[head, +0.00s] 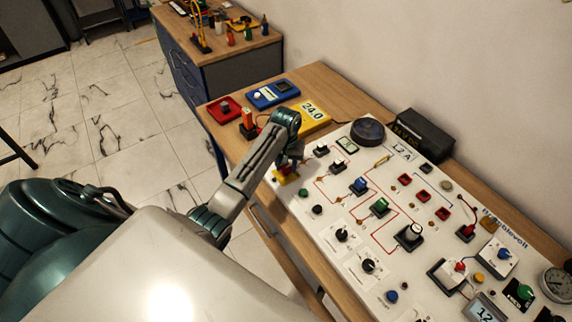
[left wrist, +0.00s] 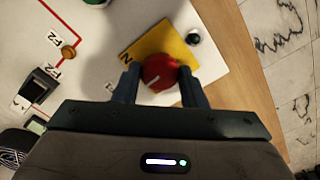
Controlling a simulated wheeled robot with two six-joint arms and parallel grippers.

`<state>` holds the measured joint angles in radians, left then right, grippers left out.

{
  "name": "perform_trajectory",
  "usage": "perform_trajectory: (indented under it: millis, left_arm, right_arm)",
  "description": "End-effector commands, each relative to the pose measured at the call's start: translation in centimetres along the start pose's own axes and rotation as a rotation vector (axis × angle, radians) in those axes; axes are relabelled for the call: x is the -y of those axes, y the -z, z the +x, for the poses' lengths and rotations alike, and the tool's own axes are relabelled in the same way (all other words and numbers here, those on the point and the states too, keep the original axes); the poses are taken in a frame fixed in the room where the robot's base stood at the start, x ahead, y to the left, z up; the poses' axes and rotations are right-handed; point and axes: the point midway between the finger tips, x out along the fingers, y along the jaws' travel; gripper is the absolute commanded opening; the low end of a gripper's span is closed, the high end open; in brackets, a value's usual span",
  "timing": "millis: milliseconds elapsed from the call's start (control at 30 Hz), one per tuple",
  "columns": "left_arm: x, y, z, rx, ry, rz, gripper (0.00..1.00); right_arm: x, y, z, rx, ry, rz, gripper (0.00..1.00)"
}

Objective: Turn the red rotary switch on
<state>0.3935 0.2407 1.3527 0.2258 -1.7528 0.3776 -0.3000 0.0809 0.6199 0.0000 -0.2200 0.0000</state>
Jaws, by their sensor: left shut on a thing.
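The red rotary switch (left wrist: 160,73) is a round red knob with a white mark, on a yellow plate (left wrist: 172,45) at the corner of the white panel. In the left wrist view my left gripper (left wrist: 160,84) has its two fingers on either side of the knob, shut on it. In the head view the left gripper (head: 290,163) reaches down to the panel's near-left corner. There the yellow plate (head: 284,176) shows beneath it, and the knob is mostly hidden by the gripper. My right gripper is in neither view.
The white panel (head: 330,215) carries several knobs, switches and a gauge (head: 556,283). A yellow meter (head: 310,115), a blue device (head: 272,94) and a red tray (head: 225,109) lie on the wooden table behind the arm. A black box (head: 420,135) stands by the wall.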

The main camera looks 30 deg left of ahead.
Motion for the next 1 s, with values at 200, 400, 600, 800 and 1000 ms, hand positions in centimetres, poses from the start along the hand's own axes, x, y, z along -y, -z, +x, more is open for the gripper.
perform_trajectory:
  millis: [200, 400, 600, 800, 1000]
  left_arm:
    - [-0.03, 0.09, -0.13, -0.003, -0.001, 0.206, 0.15]
    - [-0.03, 0.1, -0.15, -0.003, -0.001, 0.395, 0.15]
    - [-0.03, 0.11, -0.15, -0.004, 0.0, 0.566, 0.15]
    - [-0.03, 0.12, -0.16, -0.004, 0.0, 0.701, 0.15]
    - [-0.04, 0.13, -0.17, -0.004, 0.0, 0.788, 0.15]
  right_arm:
    - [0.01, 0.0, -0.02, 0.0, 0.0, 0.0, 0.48]
    - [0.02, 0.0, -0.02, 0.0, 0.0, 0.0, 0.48]
    - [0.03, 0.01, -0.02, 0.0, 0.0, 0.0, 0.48]
    - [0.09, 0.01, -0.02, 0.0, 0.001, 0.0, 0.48]
    - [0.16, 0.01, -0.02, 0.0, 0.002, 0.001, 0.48]
